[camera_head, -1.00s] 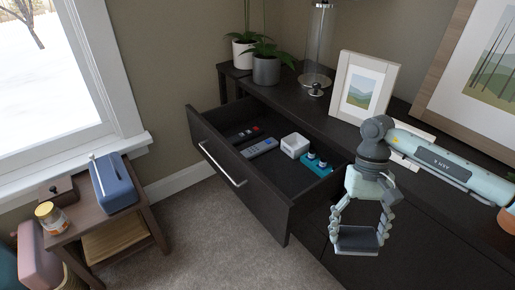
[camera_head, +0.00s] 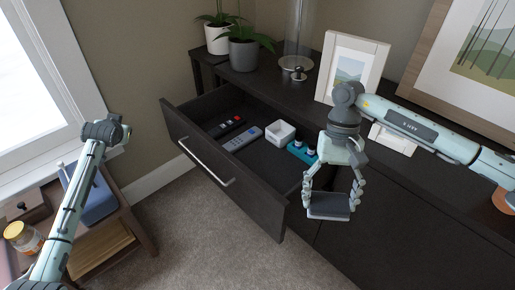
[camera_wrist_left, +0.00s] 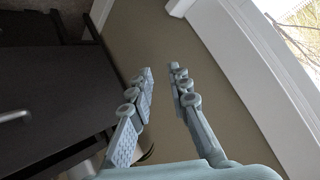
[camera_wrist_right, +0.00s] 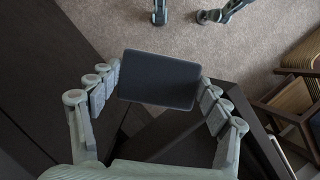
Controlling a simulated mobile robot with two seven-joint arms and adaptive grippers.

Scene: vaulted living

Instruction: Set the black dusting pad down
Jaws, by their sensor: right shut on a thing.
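My right gripper (camera_head: 331,205) is shut on the black dusting pad (camera_head: 329,207), a flat dark rectangle. The pad hangs in front of the dark cabinet, just right of the open drawer (camera_head: 226,178). In the right wrist view the pad (camera_wrist_right: 160,80) sits between the two fingers, gripped at its short sides. My left arm comes in at the left of the head view, over the side table. In the left wrist view my left gripper (camera_wrist_left: 160,78) has its fingers apart with nothing between them.
The drawer holds remotes (camera_head: 243,138), a white box (camera_head: 280,132) and a teal holder (camera_head: 302,152). Plants (camera_head: 243,52), a glass vase and a picture frame (camera_head: 350,70) stand on the cabinet top. A side table (camera_head: 140,225) with a blue object stands at left. Carpet (camera_head: 230,250) is clear.

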